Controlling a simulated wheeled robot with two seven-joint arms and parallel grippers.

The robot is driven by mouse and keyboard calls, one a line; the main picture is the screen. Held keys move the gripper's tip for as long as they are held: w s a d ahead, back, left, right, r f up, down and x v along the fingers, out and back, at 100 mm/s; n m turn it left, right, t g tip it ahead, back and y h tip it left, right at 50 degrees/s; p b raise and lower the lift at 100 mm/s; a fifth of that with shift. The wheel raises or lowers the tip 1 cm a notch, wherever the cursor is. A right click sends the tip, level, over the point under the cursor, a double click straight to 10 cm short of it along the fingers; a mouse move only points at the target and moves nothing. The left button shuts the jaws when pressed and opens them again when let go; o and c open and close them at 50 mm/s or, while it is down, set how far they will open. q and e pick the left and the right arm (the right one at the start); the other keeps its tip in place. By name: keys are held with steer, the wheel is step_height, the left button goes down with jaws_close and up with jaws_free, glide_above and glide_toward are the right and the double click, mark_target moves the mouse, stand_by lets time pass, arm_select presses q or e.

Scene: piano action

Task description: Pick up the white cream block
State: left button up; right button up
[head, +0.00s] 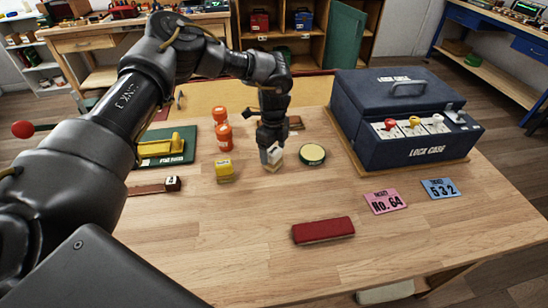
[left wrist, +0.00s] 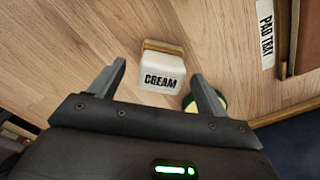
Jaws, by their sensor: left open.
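The white cream block (left wrist: 162,68) is labelled "CREAM" and has a tan wooden edge. It sits on the table, and in the head view (head: 273,162) it is partly hidden by my left gripper. My left gripper (head: 271,150) points down over the block. In the left wrist view the gripper (left wrist: 158,80) is open, with one finger on each side of the block's near part and a gap to each finger. I cannot tell how far the fingertips are above the table. My right gripper is not in view.
A round green tin (head: 312,154) stands just right of the block. A red block (head: 323,230) lies in front. A blue lock case (head: 405,110) stands at the right.

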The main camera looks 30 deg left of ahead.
arm_select(q)
steer(key=shift+f, duration=1.45)
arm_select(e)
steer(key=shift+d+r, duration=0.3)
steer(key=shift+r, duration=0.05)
arm_select(q)
steer(key=shift+c, duration=0.5)
steer(key=shift+w, duration=0.1)
steer(key=c, duration=1)
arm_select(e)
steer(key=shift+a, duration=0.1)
arm_select(q)
steer(key=shift+r, duration=0.15)
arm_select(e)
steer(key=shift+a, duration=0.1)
